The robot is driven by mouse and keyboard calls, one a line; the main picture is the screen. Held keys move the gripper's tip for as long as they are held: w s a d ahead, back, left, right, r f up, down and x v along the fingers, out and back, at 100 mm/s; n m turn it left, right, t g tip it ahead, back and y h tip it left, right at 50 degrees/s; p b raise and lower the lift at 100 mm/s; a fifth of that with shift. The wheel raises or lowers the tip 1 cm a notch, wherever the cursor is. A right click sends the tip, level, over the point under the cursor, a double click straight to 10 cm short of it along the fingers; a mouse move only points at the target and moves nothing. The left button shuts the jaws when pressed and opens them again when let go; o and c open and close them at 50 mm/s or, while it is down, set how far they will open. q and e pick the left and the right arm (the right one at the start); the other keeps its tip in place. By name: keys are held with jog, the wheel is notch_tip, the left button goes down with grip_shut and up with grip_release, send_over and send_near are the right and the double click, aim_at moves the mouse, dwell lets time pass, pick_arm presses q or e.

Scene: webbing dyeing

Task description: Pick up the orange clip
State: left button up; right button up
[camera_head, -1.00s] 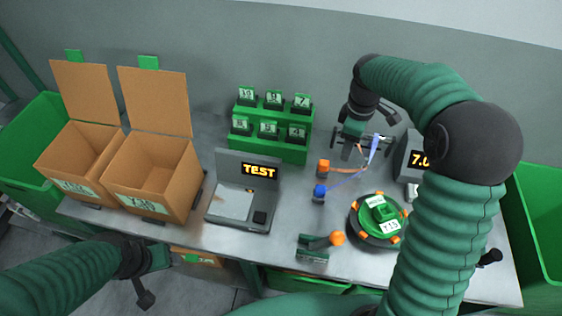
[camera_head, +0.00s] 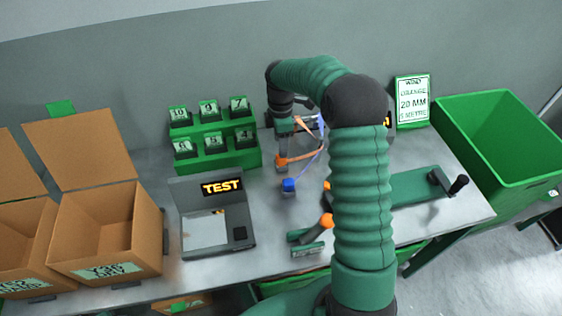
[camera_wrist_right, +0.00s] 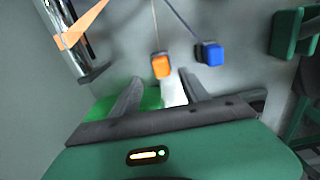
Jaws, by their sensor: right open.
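The orange clip (camera_head: 281,161) sits on the table in front of my right gripper in the head view, with the blue clip (camera_head: 289,185) just nearer. In the right wrist view the orange clip (camera_wrist_right: 161,67) lies just beyond the fingertips, roughly centred between them. The blue clip (camera_wrist_right: 210,54) is to its right, outside the right finger. My right gripper (camera_wrist_right: 160,76) is open and empty, apart from the orange clip. In the head view my right gripper (camera_head: 284,128) is partly hidden by its own arm. My left gripper is out of view.
Blue and orange webbing runs behind my right arm. A green rack (camera_head: 214,152) of numbered clips and the TEST device (camera_head: 212,222) stand to the left, beside cardboard boxes (camera_head: 100,240). An orange-knobbed tool (camera_head: 308,248) lies nearer. A green bin (camera_head: 515,150) stands at right.

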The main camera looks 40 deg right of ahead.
aim_at(281, 162)
notch_tip(281, 162, down, 2)
jog(key=shift+w+a+f, duration=0.1)
jog(key=f, duration=0.3)
jog(key=shift+s+a+f, duration=0.1)
jog(key=shift+s+f, duration=0.2)
jog(key=shift+f, duration=0.5)
jog(key=shift+w+d+f, duration=0.1)
jog(key=shift+w+d, duration=0.05)
jog(key=shift+d, duration=0.05)
jog(key=shift+a, duration=0.1)
grip_shut()
